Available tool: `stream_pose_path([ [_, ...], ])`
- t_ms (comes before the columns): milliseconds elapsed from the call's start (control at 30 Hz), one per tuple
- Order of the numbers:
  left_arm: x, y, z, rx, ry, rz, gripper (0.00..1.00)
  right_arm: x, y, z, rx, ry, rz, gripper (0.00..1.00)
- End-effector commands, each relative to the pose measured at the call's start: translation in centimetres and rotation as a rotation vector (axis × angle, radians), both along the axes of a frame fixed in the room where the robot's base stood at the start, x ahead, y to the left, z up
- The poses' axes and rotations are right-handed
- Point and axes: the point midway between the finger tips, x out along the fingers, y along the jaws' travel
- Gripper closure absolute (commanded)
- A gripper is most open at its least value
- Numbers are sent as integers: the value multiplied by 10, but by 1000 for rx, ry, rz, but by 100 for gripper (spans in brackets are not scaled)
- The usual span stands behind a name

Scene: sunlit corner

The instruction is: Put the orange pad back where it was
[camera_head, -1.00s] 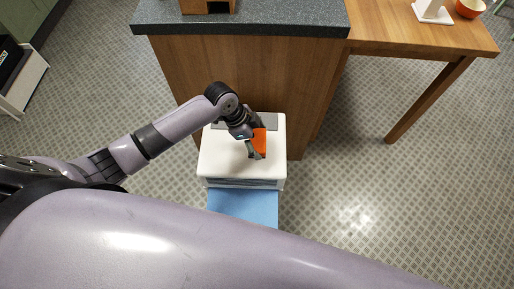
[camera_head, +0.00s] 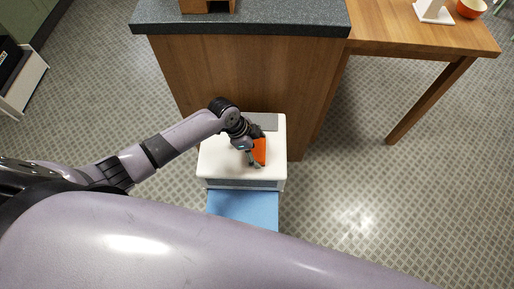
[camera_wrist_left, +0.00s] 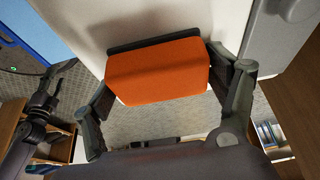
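The orange pad (camera_head: 260,153) is a block with a dark strip along one edge. In the left wrist view the pad (camera_wrist_left: 158,72) lies between the two fingers of my left gripper (camera_wrist_left: 160,68), one at each end. The left gripper (camera_head: 257,146) is shut on it over the white unit (camera_head: 222,164). I cannot tell whether the pad touches the unit's top. A flat grey patch (camera_head: 268,121) lies at the back of that top, partly hidden by my wrist.
A wooden counter (camera_head: 250,70) with a dark speckled top stands right behind the white unit. A blue panel (camera_head: 243,207) is at the unit's front. A wooden table (camera_head: 425,38) is at the right, with an orange bowl (camera_head: 470,8). The floor to the right is clear.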

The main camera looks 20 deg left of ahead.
Motion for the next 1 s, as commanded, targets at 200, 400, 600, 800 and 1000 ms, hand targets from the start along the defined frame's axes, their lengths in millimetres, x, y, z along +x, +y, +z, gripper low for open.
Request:
stream_pose_path([
  [200, 0, 0, 0, 0, 0, 0, 6, 1, -3, 0, -4, -2, 1, 60],
  [400, 0, 0, 1, -1, 0, 0, 6, 2, -5, 0, -7, -2, 0, 60],
  [600, 0, 2, 9, 0, -2, 1, 6, 2, -6, 3, -7, -2, -1, 60],
  [800, -3, 16, 44, 1, -4, 0, 6, 2, -6, 9, -7, -2, -1, 60],
  [1000, -8, 32, 83, 1, -3, -1, 6, 2, -6, 13, -7, -2, -1, 60],
])
